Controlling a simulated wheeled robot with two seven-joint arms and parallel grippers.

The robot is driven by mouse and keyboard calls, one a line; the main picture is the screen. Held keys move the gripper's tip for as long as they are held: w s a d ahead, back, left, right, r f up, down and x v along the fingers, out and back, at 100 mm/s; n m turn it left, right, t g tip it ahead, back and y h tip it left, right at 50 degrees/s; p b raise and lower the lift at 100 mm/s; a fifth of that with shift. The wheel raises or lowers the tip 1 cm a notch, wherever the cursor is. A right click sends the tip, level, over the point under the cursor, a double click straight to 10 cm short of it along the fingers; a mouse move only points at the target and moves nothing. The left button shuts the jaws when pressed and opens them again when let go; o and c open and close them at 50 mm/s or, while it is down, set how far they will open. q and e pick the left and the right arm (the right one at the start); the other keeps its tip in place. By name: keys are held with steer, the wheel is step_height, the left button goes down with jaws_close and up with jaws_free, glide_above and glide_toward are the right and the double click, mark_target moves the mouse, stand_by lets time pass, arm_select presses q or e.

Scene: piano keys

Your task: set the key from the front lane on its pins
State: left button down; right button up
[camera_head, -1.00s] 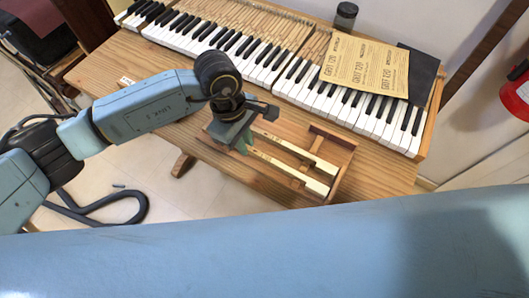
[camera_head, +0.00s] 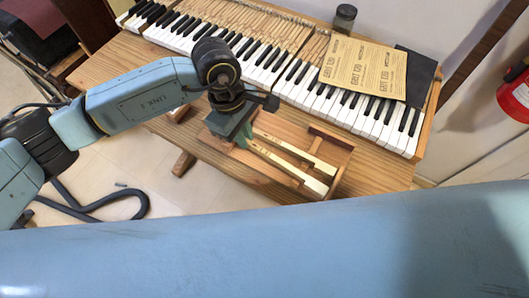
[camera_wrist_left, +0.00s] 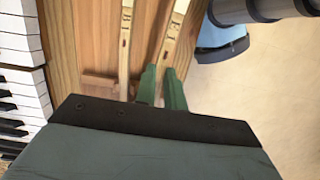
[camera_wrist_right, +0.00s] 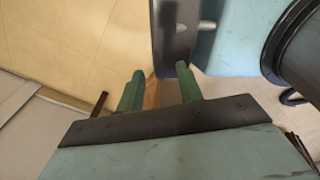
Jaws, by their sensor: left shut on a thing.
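A wooden tray (camera_head: 345,146) on the bench holds two long pale keys side by side. The back-lane key (camera_head: 312,160) reads "B" in the left wrist view (camera_wrist_left: 125,40). The front-lane key (camera_head: 314,185) is marked "E" in the left wrist view (camera_wrist_left: 180,25). My left gripper (camera_head: 246,138) is over the tray's left end. Its green fingers (camera_wrist_left: 160,75) are shut on the front-lane key near one end; whether the key is lifted is unclear. My right gripper (camera_wrist_right: 159,82) is open and empty. The pins are not discernible.
The keyboard (camera_head: 330,100) runs along the back of the wooden bench (camera_head: 385,165). A paper sheet (camera_head: 362,68) and a dark board (camera_head: 423,72) lie over its right part. The bench right of the tray is clear.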

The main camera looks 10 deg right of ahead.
arm_select(q)
steer(key=shift+r+p, duration=0.4)
steer(key=shift+r, duration=0.45)
step_height(320, 180, up, 2)
steer(key=shift+p, duration=0.5)
steer(key=shift+r+p, duration=0.3)
steer(key=shift+r, duration=0.35)
arm_select(e)
steer(key=shift+a+r, duration=0.2)
steer(key=shift+r, duration=1)
steer(key=shift+d, duration=0.1)
arm_select(q)
steer(key=w+a+r+m, duration=0.1)
steer(key=a+r+m, duration=0.2)
steer(key=a, duration=0.3)
steer(key=w+a+r+m+y, duration=0.1)
steer(key=w+a+r+m, duration=0.1)
steer(key=a, duration=0.5)
steer(key=w+a+r+m+g, duration=0.1)
steer(key=w+a+r+m, duration=0.1)
steer(key=a+r+m, duration=0.2)
steer(key=a+m, duration=0.1)
steer(key=a, duration=0.1)
steer(key=shift+a+y, duration=0.3)
steer(key=shift+y, duration=0.1)
arm_select(e)
steer(key=shift+s, duration=0.15)
